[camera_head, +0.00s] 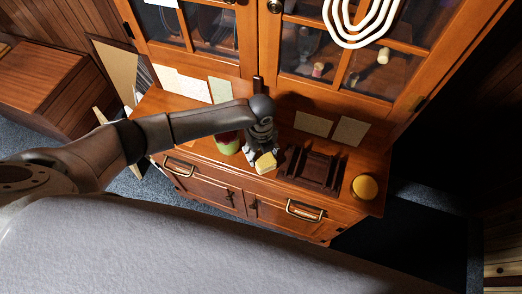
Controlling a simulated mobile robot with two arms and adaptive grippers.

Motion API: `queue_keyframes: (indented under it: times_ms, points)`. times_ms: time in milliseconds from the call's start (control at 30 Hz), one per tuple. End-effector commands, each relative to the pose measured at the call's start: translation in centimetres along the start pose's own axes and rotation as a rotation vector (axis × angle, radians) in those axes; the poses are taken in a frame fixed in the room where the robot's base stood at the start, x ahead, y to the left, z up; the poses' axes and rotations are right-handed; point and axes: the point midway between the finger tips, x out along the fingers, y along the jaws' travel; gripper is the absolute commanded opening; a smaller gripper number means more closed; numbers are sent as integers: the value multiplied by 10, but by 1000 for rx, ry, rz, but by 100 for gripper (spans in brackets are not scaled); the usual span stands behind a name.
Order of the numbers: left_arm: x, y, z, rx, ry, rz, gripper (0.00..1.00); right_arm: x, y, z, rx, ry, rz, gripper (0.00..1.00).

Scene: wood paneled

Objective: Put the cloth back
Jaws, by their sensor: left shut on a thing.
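My left arm reaches in from the left, and my left gripper (257,160) points down over the wooden cabinet's counter (340,165). It is shut on a small yellow thing (265,163), which looks like the cloth. The gripper's fingers hide part of it. I cannot tell whether the cloth touches the counter. My right gripper is not in view.
A dark wooden rack (310,169) stands just right of the cloth. A round yellow-topped jar (364,187) is near the counter's right end. A green and red container (228,142) is left of the gripper.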

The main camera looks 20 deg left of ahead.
Motion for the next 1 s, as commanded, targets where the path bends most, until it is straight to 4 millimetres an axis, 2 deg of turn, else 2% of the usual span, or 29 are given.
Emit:
queue_keyframes:
  times_ms: [167, 200, 367, 600, 733, 1000]
  points:
    - [4, 0, 0, 0, 0, 0, 33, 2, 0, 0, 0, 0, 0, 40]
    - [4, 0, 0, 0, 0, 0, 62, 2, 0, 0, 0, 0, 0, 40]
    - [4, 0, 0, 0, 0, 0, 82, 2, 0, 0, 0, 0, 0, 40]
    - [4, 0, 0, 0, 0, 0, 82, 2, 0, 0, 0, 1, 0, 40]
    - [4, 0, 0, 0, 0, 0, 96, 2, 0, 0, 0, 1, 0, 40]
    - [4, 0, 0, 0, 0, 0, 96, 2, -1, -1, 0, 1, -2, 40]
